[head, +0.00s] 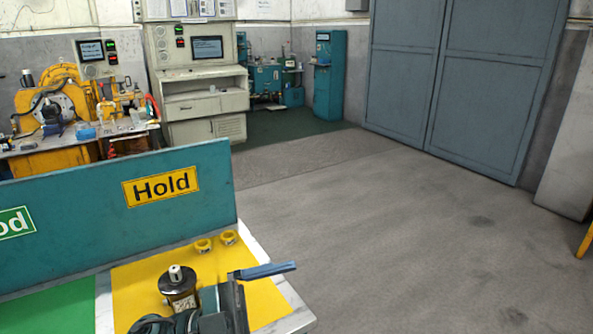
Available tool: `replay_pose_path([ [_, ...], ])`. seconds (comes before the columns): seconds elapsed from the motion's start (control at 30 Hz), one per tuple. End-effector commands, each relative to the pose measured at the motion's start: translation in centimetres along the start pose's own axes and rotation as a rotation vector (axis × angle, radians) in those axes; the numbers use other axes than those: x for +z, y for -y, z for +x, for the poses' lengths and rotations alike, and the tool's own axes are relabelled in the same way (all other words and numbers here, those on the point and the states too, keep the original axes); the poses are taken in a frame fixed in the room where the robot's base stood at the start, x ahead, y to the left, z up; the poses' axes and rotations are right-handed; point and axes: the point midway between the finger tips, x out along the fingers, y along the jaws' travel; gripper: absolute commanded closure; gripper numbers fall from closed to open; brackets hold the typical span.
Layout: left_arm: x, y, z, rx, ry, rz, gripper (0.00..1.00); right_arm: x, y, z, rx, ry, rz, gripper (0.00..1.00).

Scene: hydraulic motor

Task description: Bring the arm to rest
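A hydraulic motor (179,288), dark with a pale shaft pointing up, stands upright on the yellow mat (140,283) under the Hold sign. A dark grey mechanical shape (228,308) at the bottom edge, just right of the motor, looks like the end of my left arm. A blue-grey bar (265,270) sticks out to the right from its top, past the mat's edge. The shape hides part of the motor's right side; I cannot tell if they touch. Its fingers cannot be made out clearly. No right gripper is in view.
A teal panel with a yellow Hold sign (161,187) and a green sign stands behind the table. Two small yellow rings (216,242) lie at the mat's back edge. A green mat (50,308) lies left. The floor (400,240) to the right is clear.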

Motion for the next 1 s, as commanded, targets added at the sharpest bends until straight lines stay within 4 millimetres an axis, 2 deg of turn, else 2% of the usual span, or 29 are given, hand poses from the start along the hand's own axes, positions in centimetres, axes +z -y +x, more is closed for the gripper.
replay_pose_path([
  [0.03, 0.3, 1.0, -0.5, -0.178, -0.002, -0.037, 0.01, -0.4, 0.0, -0.3, 0.003, 0.005, -0.001, 0.64],
  [0.07, 0.9, 1.6, -1.1, -0.285, 0.015, -0.051, 0.01, -0.5, 0.0, -0.4, 0.004, 0.007, -0.002, 0.64],
  [0.13, 2.9, 2.5, -3.3, -0.522, 0.096, -0.1, 0.01, -0.6, -0.1, -0.6, 0.007, 0.013, -0.005, 0.64],
  [0.23, 6.9, 1.4, -7.9, -0.802, 0.306, -0.205, 0.01, -0.6, -0.2, -0.9, 0.013, 0.026, -0.011, 0.64],
  [0.3, 9.8, -1.3, -11.5, -0.938, 0.496, -0.304, 0.01, -0.5, -0.3, -1.0, 0.017, 0.034, -0.014, 0.64],
  [0.4, 12.7, -6.3, -15.4, -1.026, 0.738, -0.443, 0.01, -0.6, -0.4, -1.2, 0.021, 0.04, -0.017, 0.64],
  [0.5, 14.0, -11.2, -17.9, -1.041, 0.919, -0.564, 0.01, -0.6, -0.5, -1.3, 0.025, 0.046, -0.018, 0.64],
  [0.6, 14.5, -14.8, -19.3, -1.028, 1.034, -0.649, 0.01, -0.4, -0.6, -1.3, 0.028, 0.054, -0.019, 0.64],
  [0.7, 14.7, -16.8, -19.9, -1.012, 1.092, -0.695, 0.01, -0.2, -0.7, -1.3, 0.03, 0.058, -0.02, 0.64],
  [0.8, 14.7, -17.4, -20.1, -1.005, 1.109, -0.709, 0.01, -0.2, -0.8, -1.3, 0.031, 0.058, -0.02, 0.64],
  [1.0, 14.7, -17.4, -20.1, -1.004, 1.109, -0.707, 0.01, -0.5, -0.8, -1.2, 0.032, 0.052, -0.021, 0.64],
])
